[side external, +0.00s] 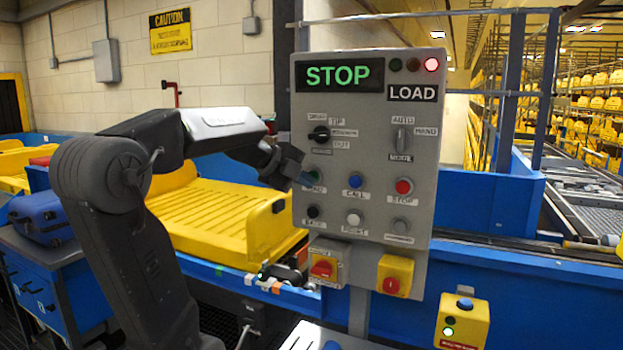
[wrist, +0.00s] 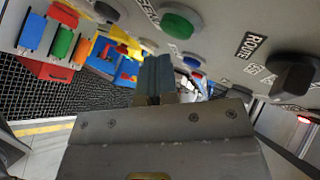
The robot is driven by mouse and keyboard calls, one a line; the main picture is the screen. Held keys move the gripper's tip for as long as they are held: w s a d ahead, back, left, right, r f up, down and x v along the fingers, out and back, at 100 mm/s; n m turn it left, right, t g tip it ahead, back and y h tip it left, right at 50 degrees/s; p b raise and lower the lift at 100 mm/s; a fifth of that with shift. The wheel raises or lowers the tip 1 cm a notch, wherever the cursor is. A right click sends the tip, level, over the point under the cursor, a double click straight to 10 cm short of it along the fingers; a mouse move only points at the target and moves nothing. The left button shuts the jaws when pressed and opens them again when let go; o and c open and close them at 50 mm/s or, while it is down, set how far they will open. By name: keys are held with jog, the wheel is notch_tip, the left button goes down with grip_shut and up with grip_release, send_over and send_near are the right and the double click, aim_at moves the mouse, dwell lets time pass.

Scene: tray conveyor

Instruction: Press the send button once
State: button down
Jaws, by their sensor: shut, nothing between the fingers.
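A grey control panel (side external: 370,130) faces me with rows of buttons and knobs. A green button (side external: 314,177) sits at the left of the upper button row, partly hidden by my fingers; the label under it is too blurred to read surely. A green button (wrist: 181,22) also shows large at the top of the wrist view. My gripper (side external: 305,180) is shut and empty, its blue-grey fingertips close in front of the panel by the green button. In the wrist view the fingertips (wrist: 155,72) appear below that button. I cannot tell whether they touch it.
A blue button (side external: 355,181) and red button (side external: 404,187) share the row. A black knob (side external: 319,134) sits above. The display reads STOP (side external: 338,75), with a red lamp (side external: 431,65) lit over LOAD. A yellow tray (side external: 215,220) lies behind my arm.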

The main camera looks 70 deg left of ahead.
dwell(0.8)
jog(key=shift+w+a, duration=0.3)
jog(key=shift+w+a, duration=0.35)
dwell(0.9)
jog(key=shift+s, duration=0.1)
jog(key=shift+s+d, duration=0.6)
jog(key=shift+d, duration=0.05)
jog(key=s+d, duration=0.3)
jog(key=shift+s+d, duration=0.25)
dwell(0.4)
dwell(0.7)
